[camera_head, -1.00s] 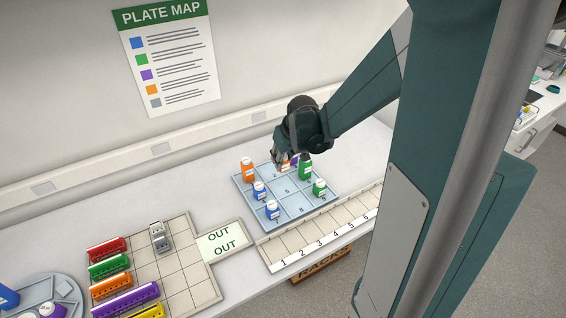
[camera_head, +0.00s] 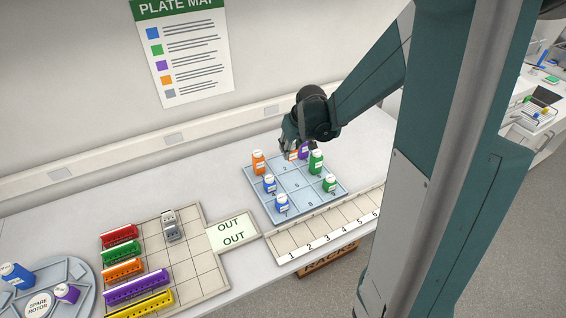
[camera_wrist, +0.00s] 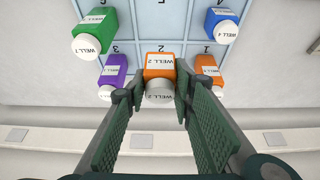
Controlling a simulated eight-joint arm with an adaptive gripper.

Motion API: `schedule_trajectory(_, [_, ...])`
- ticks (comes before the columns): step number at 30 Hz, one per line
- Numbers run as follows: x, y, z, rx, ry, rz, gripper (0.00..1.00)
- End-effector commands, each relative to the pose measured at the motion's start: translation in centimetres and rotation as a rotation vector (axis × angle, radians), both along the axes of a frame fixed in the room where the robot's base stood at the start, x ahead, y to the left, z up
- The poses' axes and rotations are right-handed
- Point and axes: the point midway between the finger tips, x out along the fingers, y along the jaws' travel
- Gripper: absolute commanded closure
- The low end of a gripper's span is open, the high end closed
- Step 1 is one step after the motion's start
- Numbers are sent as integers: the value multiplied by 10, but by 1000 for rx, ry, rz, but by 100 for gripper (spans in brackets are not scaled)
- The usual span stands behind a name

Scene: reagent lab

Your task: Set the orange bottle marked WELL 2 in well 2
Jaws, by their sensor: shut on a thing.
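The orange bottle marked WELL 2 (camera_wrist: 159,66) is between the fingers of my gripper (camera_wrist: 159,84) in the wrist view, its white cap towards the camera. My gripper is shut on it. In the head view the bottle (camera_head: 292,155) shows only partly under my gripper (camera_head: 289,148), at the back row of the pale blue tray (camera_head: 273,213). It is at the compartment numbered 2 (camera_wrist: 158,47), between wells 1 and 3. I cannot tell whether its base touches the tray floor.
A second orange bottle (camera_wrist: 207,72) stands at well 1 and a purple bottle (camera_wrist: 114,72) at well 3. Green bottles (camera_head: 316,161) and blue bottles (camera_head: 269,184) stand in other compartments. The wall is close behind. A numbered rack strip (camera_head: 325,233) lies in front.

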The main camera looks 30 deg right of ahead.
Motion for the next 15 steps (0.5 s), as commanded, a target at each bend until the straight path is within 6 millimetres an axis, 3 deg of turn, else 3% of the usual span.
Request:
schedule_trajectory(9, [51, 1, 3, 1, 0, 11, 87])
schedule_trajectory(15, [71, 1, 2, 1, 0, 15, 87])
